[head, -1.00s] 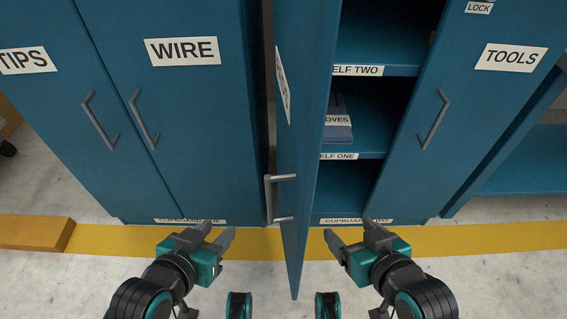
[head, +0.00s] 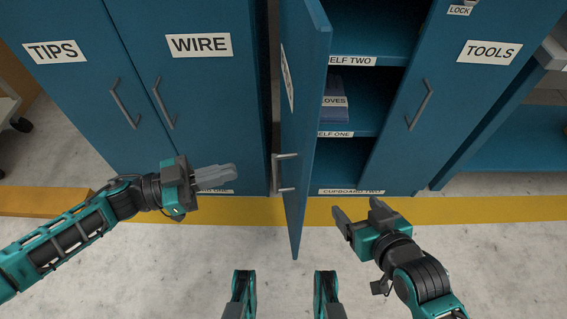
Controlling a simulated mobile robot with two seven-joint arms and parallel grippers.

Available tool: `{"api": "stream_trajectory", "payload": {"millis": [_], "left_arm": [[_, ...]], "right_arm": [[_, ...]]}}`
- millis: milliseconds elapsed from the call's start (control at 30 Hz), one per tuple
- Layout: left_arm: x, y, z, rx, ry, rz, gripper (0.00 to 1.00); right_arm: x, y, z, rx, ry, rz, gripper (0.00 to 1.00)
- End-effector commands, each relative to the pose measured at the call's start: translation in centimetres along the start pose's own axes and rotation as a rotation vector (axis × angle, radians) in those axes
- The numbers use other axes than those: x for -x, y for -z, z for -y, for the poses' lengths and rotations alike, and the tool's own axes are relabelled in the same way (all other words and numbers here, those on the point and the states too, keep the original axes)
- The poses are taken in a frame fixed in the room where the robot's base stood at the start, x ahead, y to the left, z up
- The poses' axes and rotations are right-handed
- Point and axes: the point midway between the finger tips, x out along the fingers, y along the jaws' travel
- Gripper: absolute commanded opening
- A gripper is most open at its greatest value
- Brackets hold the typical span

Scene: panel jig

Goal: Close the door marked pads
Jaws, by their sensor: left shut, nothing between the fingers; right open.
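A blue cupboard door (head: 304,125) stands open in the head view, swung out towards me and seen nearly edge-on. Its label (head: 287,78) is too slanted to read, so I cannot tell that it says pads. A grey bar handle (head: 281,173) sits on its left-hand face. My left gripper (head: 232,175) is shut and empty, to the left of this handle and apart from it. My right gripper (head: 356,218) is open and empty, to the right of the door's lower edge, apart from it.
Shelves behind the open door hold a dark blue stack labelled gloves (head: 345,103). The tools door (head: 455,85) is shut on the right. The wire door (head: 200,90) and tips door (head: 75,90) are shut on the left. Floor before the yellow stripe (head: 450,209) is clear.

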Motion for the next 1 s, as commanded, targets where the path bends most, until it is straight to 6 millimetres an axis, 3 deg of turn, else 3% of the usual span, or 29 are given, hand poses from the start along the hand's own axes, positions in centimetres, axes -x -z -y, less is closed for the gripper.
{"api": "stream_trajectory", "payload": {"millis": [100,267,467,800,1000], "left_arm": [[1.7,0.4,-0.2,0.027,-0.094,0.037,0.00],[1.8,0.3,-0.6,0.044,-0.133,0.047,0.00],[-1.3,0.1,-1.0,0.044,-0.133,0.043,0.00],[-8.4,-0.2,-1.9,0.043,-0.132,0.042,0.00],[-10.9,-0.3,-2.2,0.043,-0.130,0.045,0.00]], "right_arm": [[0.4,0.1,-0.2,0.005,-0.003,0.009,0.78],[0.4,-0.1,-0.3,0.007,-0.004,0.011,0.78],[0.2,-0.3,-0.3,0.006,-0.004,0.011,0.78],[-0.1,-0.7,-0.2,0.000,-0.004,0.009,0.78],[-0.3,-1.0,-0.1,-0.004,-0.004,0.009,0.78]]}}
